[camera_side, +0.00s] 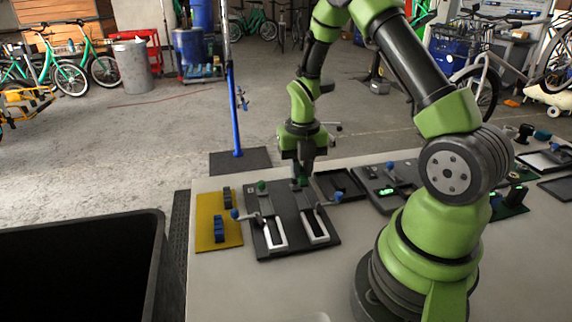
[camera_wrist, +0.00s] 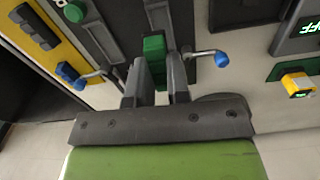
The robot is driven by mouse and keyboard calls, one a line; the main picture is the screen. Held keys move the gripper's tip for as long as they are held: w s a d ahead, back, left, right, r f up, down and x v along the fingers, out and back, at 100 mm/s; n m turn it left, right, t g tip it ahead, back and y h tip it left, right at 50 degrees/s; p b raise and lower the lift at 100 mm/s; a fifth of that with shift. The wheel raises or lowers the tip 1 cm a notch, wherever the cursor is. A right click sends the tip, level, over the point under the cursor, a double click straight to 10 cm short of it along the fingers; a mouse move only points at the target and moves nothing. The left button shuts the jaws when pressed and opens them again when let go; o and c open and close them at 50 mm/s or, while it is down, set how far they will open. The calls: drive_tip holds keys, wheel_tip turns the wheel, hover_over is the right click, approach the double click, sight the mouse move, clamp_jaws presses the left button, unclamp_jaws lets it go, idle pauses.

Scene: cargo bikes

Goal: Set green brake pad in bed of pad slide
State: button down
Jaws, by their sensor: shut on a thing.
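My gripper (camera_side: 303,176) is shut on a green brake pad (camera_wrist: 154,50), which stands between the fingers in the wrist view. In the side view the gripper points down at the far end of the right slide on the dark pad-slide plate (camera_side: 291,245). The right slide has a pale channel (camera_side: 315,226) and a lever with a blue knob (camera_side: 336,197); the knob is right of the fingers in the wrist view (camera_wrist: 222,59). I cannot tell whether the pad touches the bed, as the fingers hide its lower part.
A second green piece (camera_side: 261,186) sits at the left slide, whose lever has a blue knob (camera_side: 235,214). A yellow tray (camera_side: 207,238) with blue and dark pads lies left. A dark tray (camera_side: 340,185) and a device with a green display (camera_side: 387,191) stand right. A black bin (camera_side: 140,222) is left.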

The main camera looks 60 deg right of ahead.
sight(301, 200)
drive_tip(key=shift+s+f+n, duration=0.15)
drive_tip(key=shift+s+n, duration=0.1)
drive_tip(key=shift+n, duration=0.05)
drive_tip(key=shift+f, duration=1.9)
drive_tip(key=shift+f, duration=0.9)
drive_tip(key=c, duration=1)
unclamp_jaws()
